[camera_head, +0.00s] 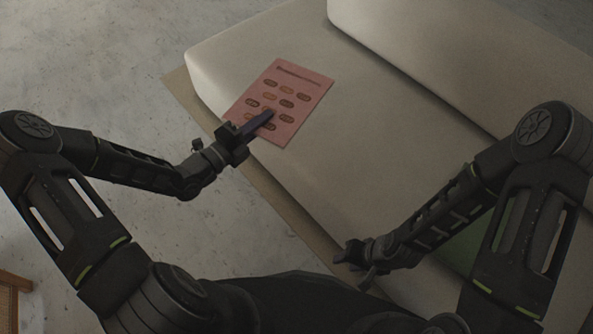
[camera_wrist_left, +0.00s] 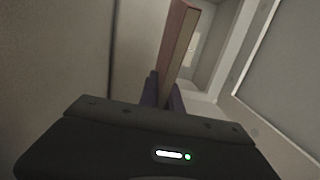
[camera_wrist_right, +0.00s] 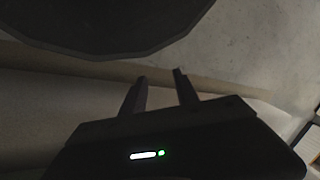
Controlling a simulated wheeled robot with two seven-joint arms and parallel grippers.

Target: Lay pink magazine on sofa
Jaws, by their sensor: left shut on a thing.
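The pink magazine (camera_head: 290,90), with a title line and rows of dark oval marks, appears over the near left part of the sofa seat (camera_head: 370,125) in the head view. My left gripper (camera_head: 268,116) is shut on its near edge. In the left wrist view the magazine (camera_wrist_left: 179,40) shows edge-on between the left fingers (camera_wrist_left: 164,92). I cannot tell whether the magazine touches the seat. My right gripper (camera_head: 352,262) is low, by the sofa's front edge. In the right wrist view its fingers (camera_wrist_right: 160,88) are apart with nothing between them.
The sofa's raised back (camera_head: 470,60) runs along the upper right. A green thing (camera_head: 463,245) is partly hidden behind my right arm. A tan mat (camera_head: 262,180) lies along the sofa's front edge. A wooden piece (camera_head: 14,296) stands at the lower left.

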